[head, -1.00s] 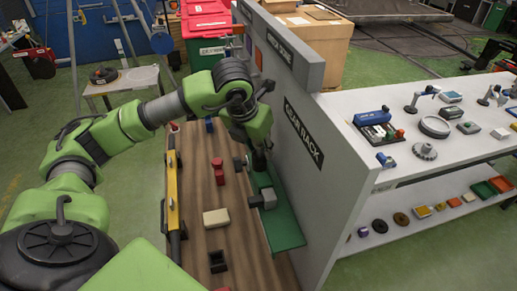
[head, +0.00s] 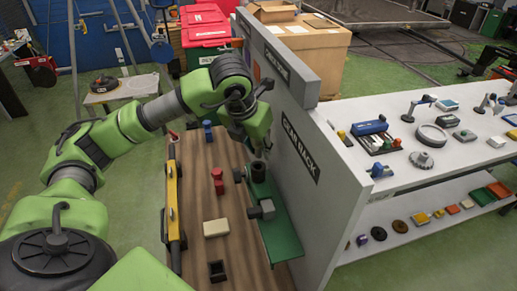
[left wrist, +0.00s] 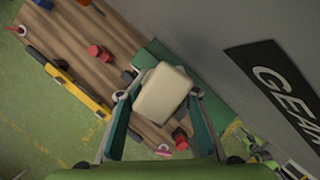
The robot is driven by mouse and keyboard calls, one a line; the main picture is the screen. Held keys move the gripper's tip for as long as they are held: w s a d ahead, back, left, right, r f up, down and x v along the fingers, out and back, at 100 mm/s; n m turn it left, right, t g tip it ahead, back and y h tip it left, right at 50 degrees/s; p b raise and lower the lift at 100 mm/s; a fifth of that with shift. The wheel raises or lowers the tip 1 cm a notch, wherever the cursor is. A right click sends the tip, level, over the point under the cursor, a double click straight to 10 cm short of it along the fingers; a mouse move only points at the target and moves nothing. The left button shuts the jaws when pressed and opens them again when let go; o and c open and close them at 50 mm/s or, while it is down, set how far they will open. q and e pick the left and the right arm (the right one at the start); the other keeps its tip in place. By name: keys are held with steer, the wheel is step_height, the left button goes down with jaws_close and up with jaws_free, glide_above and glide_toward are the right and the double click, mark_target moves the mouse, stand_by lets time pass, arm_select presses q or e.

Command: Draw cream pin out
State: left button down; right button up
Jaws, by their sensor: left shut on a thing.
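In the left wrist view a blocky cream piece (left wrist: 162,95), which I take for the cream pin, sits between the two fingers of my left gripper (left wrist: 158,97). The fingers are apart and closed against its sides. Whatever is below the cream piece is hidden. In the head view my left gripper (head: 257,155) points down beside the grey wall, above the green plate (head: 283,240) with its green and grey fixture (head: 264,208). The held piece cannot be made out there. My right gripper is not in view.
A cream block (head: 216,227), a red part (head: 217,182), a blue part (head: 207,131) and a black socket (head: 217,270) stand on the wooden bench. A yellow bar (head: 172,205) runs along its left edge. The grey rack wall (head: 335,180) rises close on the right.

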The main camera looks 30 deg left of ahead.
arm_select(q)
steer(key=shift+r+p, duration=1.5)
steer(key=shift+r, duration=1.05)
steer(key=shift+f, duration=0.1)
